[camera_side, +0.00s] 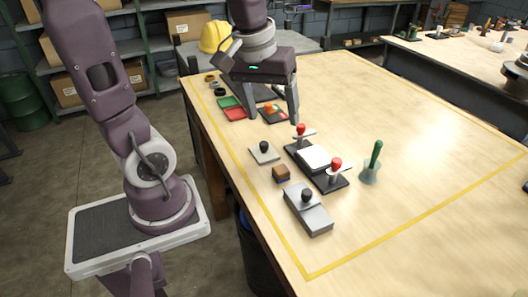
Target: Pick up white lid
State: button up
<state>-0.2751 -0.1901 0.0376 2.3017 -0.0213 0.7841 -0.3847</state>
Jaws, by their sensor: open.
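A flat pale plate with a black knob (264,153), which looks like the white lid, lies on the table left of a dark fixture. A white block (313,158) sits in that fixture (330,183), between two red-knobbed clamps. A grey box with a black knob on top (308,209) stands nearer the camera. My gripper (270,114) is open, pointing down above the table, behind the pale plate and apart from it.
A small brown block (281,173) lies just in front of the pale plate. A green-handled tool (372,163) stands right of the fixture. The table's right side is clear.

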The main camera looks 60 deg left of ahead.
jog(key=w+a+f+n+g, duration=0.1)
jog(key=w+a+f+n, duration=0.2)
jog(key=a+f, duration=0.15)
jog(key=n+g, duration=0.2)
jog(key=n, duration=0.3)
send_over(264, 143)
jog(key=shift+h, duration=0.3)
jog(key=f, duration=0.6)
jog(key=shift+w+f, duration=0.2)
jog(key=f, duration=0.7)
jog(key=shift+s+f, duration=0.15)
jog(key=shift+s, duration=0.05)
grip_shut()
